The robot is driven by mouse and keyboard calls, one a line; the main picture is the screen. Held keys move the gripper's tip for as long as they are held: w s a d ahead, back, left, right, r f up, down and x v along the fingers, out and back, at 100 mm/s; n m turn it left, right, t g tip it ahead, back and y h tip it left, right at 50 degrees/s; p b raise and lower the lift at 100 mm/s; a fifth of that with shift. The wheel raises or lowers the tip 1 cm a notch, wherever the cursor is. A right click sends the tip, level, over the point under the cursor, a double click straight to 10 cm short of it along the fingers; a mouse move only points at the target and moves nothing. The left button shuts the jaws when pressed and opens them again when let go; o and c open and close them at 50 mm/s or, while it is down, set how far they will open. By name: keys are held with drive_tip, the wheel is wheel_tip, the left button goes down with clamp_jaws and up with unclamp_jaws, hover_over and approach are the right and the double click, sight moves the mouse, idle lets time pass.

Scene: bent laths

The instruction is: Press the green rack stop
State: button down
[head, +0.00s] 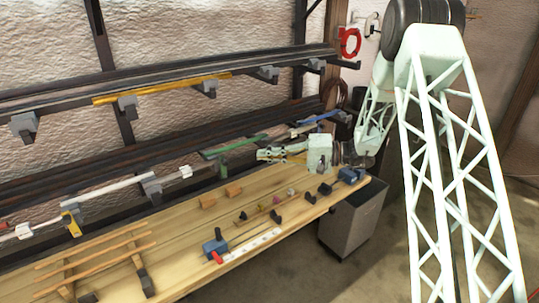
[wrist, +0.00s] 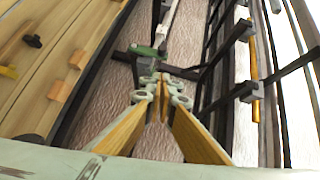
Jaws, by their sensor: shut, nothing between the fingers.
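The green rack stop (head: 222,169) sits on the lower rack at the back edge of the bench, left of my gripper in the head view. In the wrist view a green piece (wrist: 145,51), which looks like this stop, shows just beyond my fingertips. My gripper (head: 261,154) is shut and empty, reaching left above the back of the bench. In the wrist view its fingers (wrist: 160,80) meet at the tips, close to the green piece. A small gap seems to lie between them, but contact is hard to tell.
A green strip (head: 236,147) lies behind the stop on the rack. A yellow stop (head: 72,223) and a white lath (head: 105,188) are further left. Wooden blocks (head: 233,190) and small clamps lie on the bench (head: 180,225). Dark rack rails (wrist: 213,75) run close beside my gripper.

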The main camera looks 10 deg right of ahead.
sight(224, 169)
drive_tip(key=a+f+p, duration=0.1)
drive_tip(key=a+p, duration=0.1)
drive_tip(key=a, duration=0.7)
drive_tip(key=shift+s+a+f, duration=0.2)
drive_tip(key=shift+a, duration=0.2)
drive_tip(key=shift+b, duration=0.3)
drive_tip(key=shift+s+a, duration=0.1)
idle(0.3)
